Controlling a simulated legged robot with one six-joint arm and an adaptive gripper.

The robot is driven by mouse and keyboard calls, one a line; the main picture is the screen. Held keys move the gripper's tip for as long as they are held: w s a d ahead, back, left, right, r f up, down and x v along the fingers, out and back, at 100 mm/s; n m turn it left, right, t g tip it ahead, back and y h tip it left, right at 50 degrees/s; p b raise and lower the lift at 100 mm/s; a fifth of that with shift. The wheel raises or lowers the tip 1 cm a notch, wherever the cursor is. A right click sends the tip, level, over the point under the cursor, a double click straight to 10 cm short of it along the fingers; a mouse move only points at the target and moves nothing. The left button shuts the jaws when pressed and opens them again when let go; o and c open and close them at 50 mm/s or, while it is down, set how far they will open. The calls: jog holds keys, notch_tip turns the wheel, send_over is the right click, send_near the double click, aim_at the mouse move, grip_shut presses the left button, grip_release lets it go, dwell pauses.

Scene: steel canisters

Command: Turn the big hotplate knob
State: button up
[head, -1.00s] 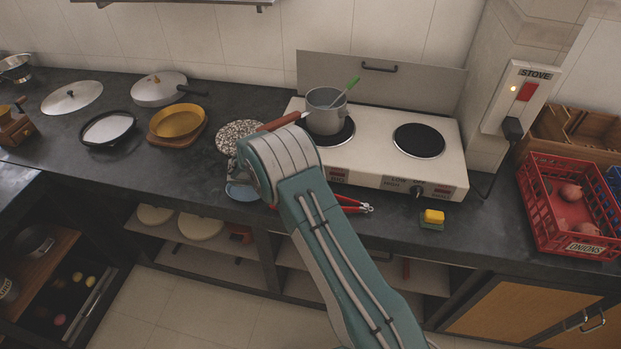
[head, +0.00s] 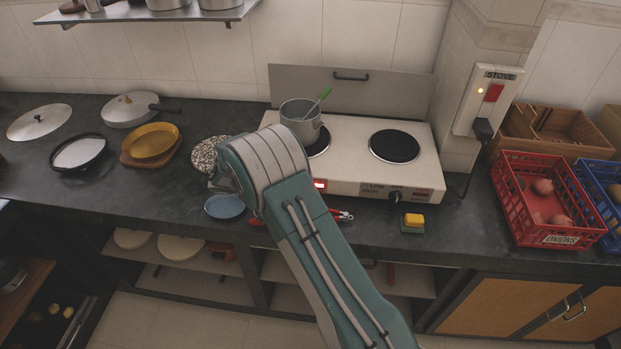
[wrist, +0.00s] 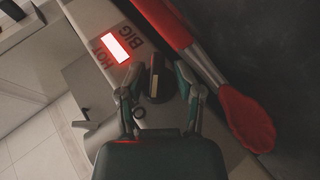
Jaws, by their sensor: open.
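The hotplate (head: 352,170) is a cream two-plate unit; its knob near the BIG label is hidden behind my arm in the head view. In the wrist view the dark big knob (wrist: 156,84) sits between the fingers of my gripper (wrist: 159,78). The fingers are open on both sides of it; I cannot tell whether they touch it. A lamp (wrist: 117,44) beside the words HOT and BIG glows bright, and it also shows red in the head view (head: 320,184). The other knob (head: 395,197) is on the right of the panel.
A grey pot (head: 301,122) with a green-handled utensil stands on the left plate. Red tongs (wrist: 245,115) lie close beside my gripper. A yellow-green sponge (head: 413,223) and a red onion crate (head: 548,205) are to the right. A blue dish (head: 223,206) is left of my arm.

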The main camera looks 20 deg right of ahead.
jog(key=t+y, duration=0.1)
jog(key=y, duration=0.1)
jog(key=m+y, duration=0.1)
jog(key=y, duration=0.1)
jog(key=shift+d+r+t+y, duration=0.2)
jog(key=shift+t+y, duration=0.2)
jog(key=m+t+y, duration=0.1)
jog(key=t+y, duration=0.1)
jog(key=y, duration=0.2)
jog(key=shift+s+d, duration=0.1)
jog(key=shift+s, duration=0.05)
jog(key=shift+y, duration=0.3)
jog(key=v, duration=1.2)
jog(key=s+d+r+n, duration=0.2)
jog(key=s+r, duration=1)
jog(key=s, duration=0.3)
jog(key=shift+d+t+y, duration=0.2)
jog(key=shift+t+y, duration=0.2)
